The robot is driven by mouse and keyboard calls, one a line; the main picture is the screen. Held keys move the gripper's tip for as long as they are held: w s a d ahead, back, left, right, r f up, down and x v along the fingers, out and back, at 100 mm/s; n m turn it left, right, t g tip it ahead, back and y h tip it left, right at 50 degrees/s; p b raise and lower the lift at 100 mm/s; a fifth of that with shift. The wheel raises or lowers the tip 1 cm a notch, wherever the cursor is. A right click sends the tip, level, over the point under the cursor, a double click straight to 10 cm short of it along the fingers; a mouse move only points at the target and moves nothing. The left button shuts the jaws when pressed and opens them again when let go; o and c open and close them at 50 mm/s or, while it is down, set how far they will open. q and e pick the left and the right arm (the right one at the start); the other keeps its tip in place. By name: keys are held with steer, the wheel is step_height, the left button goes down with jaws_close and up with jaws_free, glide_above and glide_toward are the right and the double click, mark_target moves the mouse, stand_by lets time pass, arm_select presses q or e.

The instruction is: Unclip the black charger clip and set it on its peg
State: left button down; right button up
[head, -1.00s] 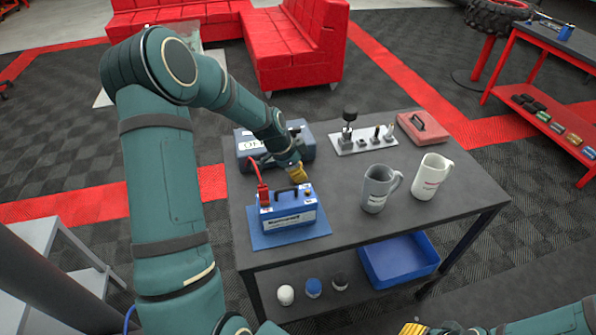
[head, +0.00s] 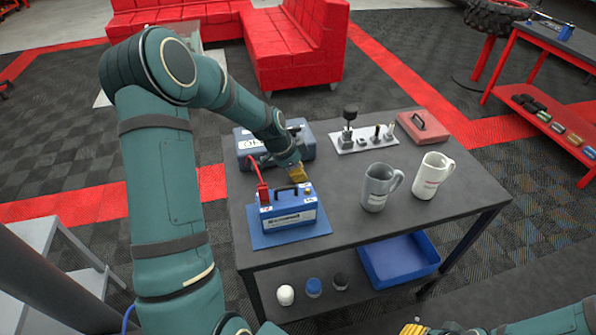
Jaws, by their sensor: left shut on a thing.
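A blue battery (head: 290,212) with a black carry handle stands on a blue mat (head: 262,241) at the table's near left. A red clip (head: 263,193) is on its left end, with a red cable running back to a grey-blue case (head: 247,148), which looks like the charger. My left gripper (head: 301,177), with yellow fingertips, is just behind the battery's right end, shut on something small. This is likely the black charger clip, but my fingers hide it. I cannot make out the clip's peg. My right gripper (head: 413,329) shows only a yellow bit at the bottom edge.
Two mugs, grey (head: 376,190) and white (head: 431,178), stand right of the battery. Behind them are a pale tool holder (head: 344,147) and a red case (head: 423,127). A blue bin (head: 398,262) is on the lower shelf. The tabletop's near right is clear.

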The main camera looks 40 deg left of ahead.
stand_by(0.4)
arm_select(q)
steer(key=c, duration=1)
jaws_free()
steer(key=v, duration=1.2)
